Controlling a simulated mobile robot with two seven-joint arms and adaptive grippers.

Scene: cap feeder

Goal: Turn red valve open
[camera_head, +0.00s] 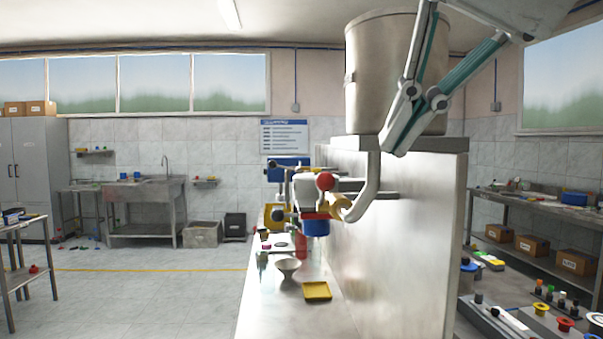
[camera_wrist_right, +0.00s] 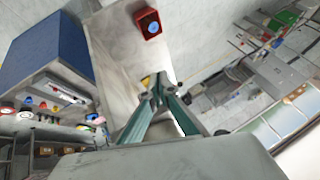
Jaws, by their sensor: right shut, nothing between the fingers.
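A red ball knob (camera_head: 325,181) sits on a pipe assembly in front of the pale upright panel. Beside it a brass-coloured fitting (camera_head: 340,206) joins a bent grey pipe (camera_head: 368,188) running up under the large metal tank (camera_head: 378,75). A red ring and a blue cylinder (camera_head: 316,228) hang just below the knob. My right gripper (camera_head: 390,145) is shut and empty, in front of the tank, above and right of the knob and apart from it. Its fingertips meet in the wrist view (camera_wrist_right: 158,88). My left gripper is not in view.
The bench below holds a grey bowl (camera_head: 287,269) and a yellow tray (camera_head: 317,292). The pale panel (camera_head: 395,230) stands along the bench's right side. Shelves with boxes (camera_head: 532,246) are at right. The wrist view shows a red box with a blue disc (camera_wrist_right: 149,23).

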